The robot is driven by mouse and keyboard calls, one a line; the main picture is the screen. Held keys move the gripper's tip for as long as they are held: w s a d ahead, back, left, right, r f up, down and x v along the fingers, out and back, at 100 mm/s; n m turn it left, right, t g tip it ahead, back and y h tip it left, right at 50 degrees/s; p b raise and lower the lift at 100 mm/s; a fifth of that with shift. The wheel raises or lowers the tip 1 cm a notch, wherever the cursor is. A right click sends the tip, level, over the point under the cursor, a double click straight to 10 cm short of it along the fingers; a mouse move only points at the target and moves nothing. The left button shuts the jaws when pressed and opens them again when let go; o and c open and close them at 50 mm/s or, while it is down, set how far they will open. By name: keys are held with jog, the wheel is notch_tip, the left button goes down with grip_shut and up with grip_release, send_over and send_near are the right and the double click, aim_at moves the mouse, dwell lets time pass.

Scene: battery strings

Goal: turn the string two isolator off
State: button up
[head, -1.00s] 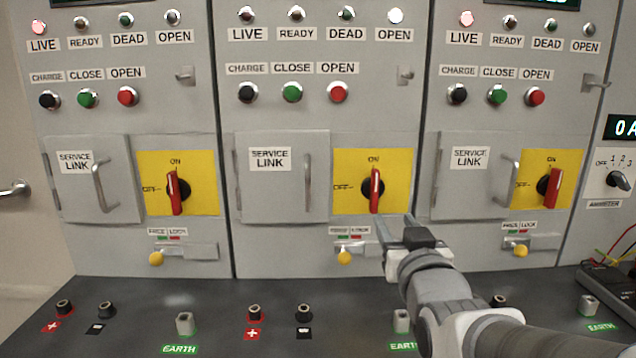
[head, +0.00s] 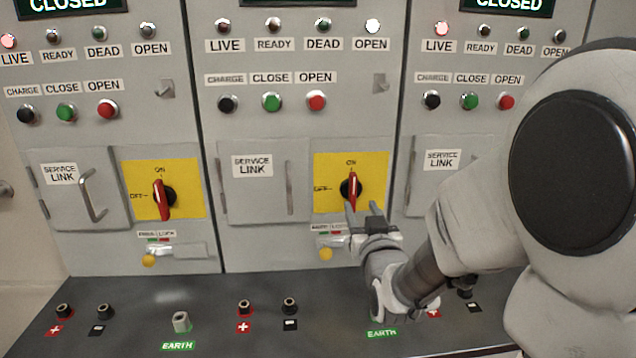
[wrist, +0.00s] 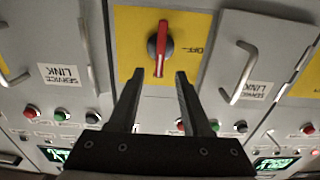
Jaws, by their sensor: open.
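The middle panel's isolator is a red handle (head: 352,188) on a black hub over a yellow plate (head: 375,172). The handle stands vertical, in line with ON; OFF is marked to its left. In the wrist view, which is upside down, the handle (wrist: 160,52) appears ahead of the fingers, centred across the gap. My gripper (head: 363,207) is open and empty, just below and in front of the handle. In the wrist view the gripper (wrist: 160,75) has both fingertips apart from the handle. One fingertip overlaps the handle's lower end in the head view.
The middle panel's OPEN lamp (head: 372,26) is lit white. A service link door (head: 262,195) with a bar handle is left of the isolator. A yellow-knobbed lock (head: 326,254) sits below. The left isolator (head: 161,198) is also vertical. My arm covers much of the right panel.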

aim_at(354, 192)
jog(key=w, duration=0.7)
jog(key=shift+f, duration=0.1)
grip_shut()
